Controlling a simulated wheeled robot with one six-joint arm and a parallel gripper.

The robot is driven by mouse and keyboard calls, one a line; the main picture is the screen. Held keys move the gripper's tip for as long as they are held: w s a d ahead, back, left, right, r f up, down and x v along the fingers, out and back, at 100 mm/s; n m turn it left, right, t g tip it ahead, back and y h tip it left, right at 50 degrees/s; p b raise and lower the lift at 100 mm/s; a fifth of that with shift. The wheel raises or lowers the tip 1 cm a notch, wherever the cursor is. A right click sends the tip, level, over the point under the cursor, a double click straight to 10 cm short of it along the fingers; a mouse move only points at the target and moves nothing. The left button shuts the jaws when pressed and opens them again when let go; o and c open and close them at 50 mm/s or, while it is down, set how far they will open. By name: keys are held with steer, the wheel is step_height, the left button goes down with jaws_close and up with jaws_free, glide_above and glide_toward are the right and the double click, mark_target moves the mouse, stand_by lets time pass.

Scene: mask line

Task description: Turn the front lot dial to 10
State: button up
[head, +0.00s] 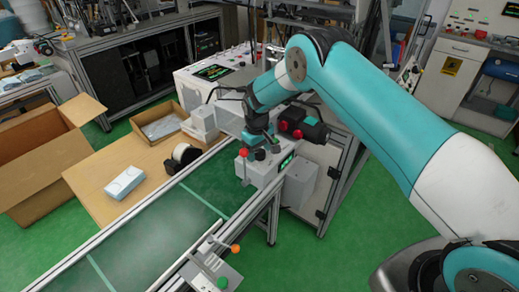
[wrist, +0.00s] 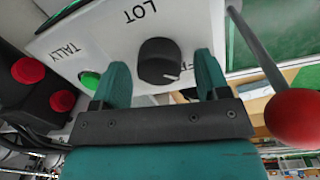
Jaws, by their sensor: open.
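The black round lot dial (wrist: 159,60) sits on a white panel (wrist: 95,32) lettered LOT and TALLY, in the wrist view. A short white mark shows on its lower right edge. A label beside it is partly hidden by the right finger. My gripper (wrist: 160,64) is open, with one teal finger on each side of the dial. I cannot tell whether either finger touches it. In the head view my gripper (head: 259,146) is over the white control box (head: 258,174), and the dial is not clear there.
A green button (wrist: 90,79) is close to the left finger. A red-knobbed lever (wrist: 292,116) stands just right of my gripper. Red buttons on a black housing (wrist: 40,90) lie at left.

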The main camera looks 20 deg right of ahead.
steer(key=c, duration=0.9)
steer(key=shift+d, duration=0.1)
steer(key=shift+c, duration=0.2)
